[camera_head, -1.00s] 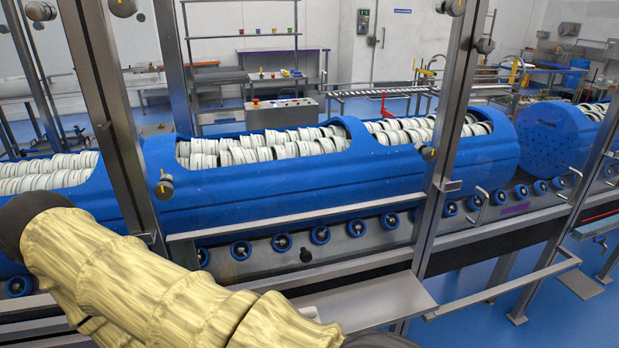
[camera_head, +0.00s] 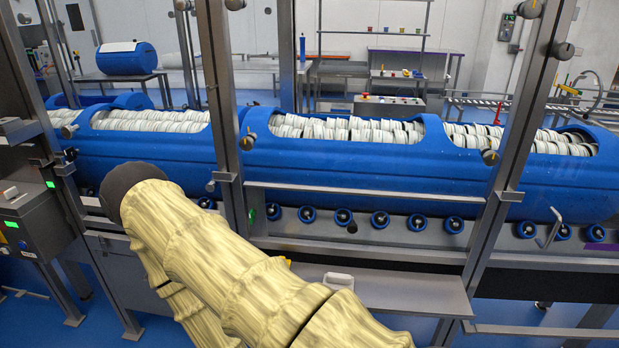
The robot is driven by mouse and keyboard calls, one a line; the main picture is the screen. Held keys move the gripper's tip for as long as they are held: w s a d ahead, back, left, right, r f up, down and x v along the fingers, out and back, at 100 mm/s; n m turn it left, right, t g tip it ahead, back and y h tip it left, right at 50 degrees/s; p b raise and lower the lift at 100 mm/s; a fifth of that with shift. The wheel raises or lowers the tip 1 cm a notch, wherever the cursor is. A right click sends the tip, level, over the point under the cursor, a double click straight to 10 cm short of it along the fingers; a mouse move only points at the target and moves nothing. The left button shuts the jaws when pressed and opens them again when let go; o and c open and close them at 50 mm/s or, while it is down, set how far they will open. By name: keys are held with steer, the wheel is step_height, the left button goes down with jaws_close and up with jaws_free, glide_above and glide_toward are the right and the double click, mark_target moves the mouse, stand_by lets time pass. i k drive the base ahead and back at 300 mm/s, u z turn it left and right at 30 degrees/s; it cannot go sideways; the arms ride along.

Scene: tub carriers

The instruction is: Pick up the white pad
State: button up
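A small white block-like object (camera_head: 338,279), which looks like the white pad, lies on the steel shelf (camera_head: 400,291) in front of the blue tubs. Its lower part is partly hidden behind my cream-covered arm. My arm crosses the lower middle of the head view, between the camera and the shelf. My gripper does not show, so its distance from the pad and whether it holds anything cannot be seen.
Long blue tubs (camera_head: 330,175) full of white discs lie on a roller conveyor behind steel posts (camera_head: 222,110). The posts and a rail stand close beyond my arm. A control box (camera_head: 25,215) is at left. The shelf right of the pad is bare.

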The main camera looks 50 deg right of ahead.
mark_target(335, 281)
steer(key=u, duration=0.6)
steer(key=i, duration=0.9)
steer(key=z, duration=3.25)
steer(key=i, duration=0.5)
steer(key=z, duration=1.75)
steer(key=k, duration=1.05)
steer(key=u, duration=0.15)
